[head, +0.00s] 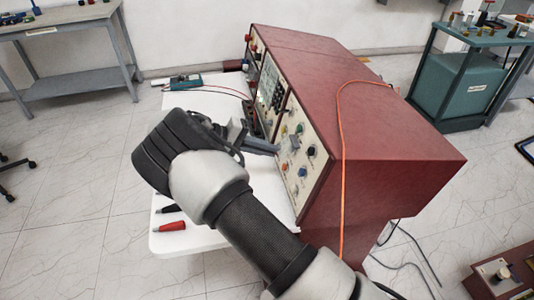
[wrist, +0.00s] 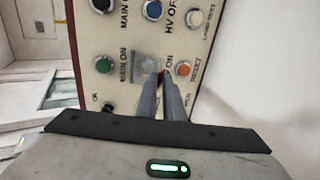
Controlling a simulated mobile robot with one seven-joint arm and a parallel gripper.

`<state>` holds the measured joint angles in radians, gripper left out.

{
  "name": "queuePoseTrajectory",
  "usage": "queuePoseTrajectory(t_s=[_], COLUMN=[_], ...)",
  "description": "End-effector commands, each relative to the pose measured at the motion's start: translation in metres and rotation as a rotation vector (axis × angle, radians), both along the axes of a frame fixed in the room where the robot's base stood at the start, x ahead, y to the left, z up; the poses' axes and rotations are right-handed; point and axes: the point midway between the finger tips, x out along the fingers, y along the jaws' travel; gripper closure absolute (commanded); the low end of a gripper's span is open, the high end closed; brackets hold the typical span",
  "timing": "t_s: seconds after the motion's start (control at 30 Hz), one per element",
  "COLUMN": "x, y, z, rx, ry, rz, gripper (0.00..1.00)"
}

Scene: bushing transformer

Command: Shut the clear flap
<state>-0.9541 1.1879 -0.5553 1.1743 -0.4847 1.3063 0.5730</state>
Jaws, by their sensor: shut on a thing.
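The clear flap (wrist: 146,64) is a small see-through cover on the cream control panel, between the green and orange buttons. In the head view it shows as a pale square (head: 294,142) on the panel face. My gripper (wrist: 160,76) is at the panel with its two grey fingers close together, shut at the flap's lower right edge. In the head view my gripper (head: 275,149) reaches the panel from the left. The fingers hide part of the flap's lower edge and the labels there, so its exact angle is hard to tell.
The panel belongs to a large red cabinet (head: 390,140) on a white table (head: 215,100). A green button (wrist: 104,65), an orange button (wrist: 183,68) and a blue knob (wrist: 153,10) surround the flap. An orange cable (head: 343,150) hangs over the cabinet. Red and black plugs (head: 170,226) lie at the table's front.

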Motion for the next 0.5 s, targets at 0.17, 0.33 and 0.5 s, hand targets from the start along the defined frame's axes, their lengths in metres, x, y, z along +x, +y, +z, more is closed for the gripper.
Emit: queuePoseTrajectory(t_s=[0.17,0.33,0.5], x=[0.002,0.003,0.005], y=[-0.002,-0.008,-0.014], z=[-0.022,-0.032,-0.039], rx=[-0.167,-0.320,-0.457], ry=[-0.050,-0.094,-0.134], rz=[0.005,0.004,0.004], gripper=[1.00,1.00,1.00])
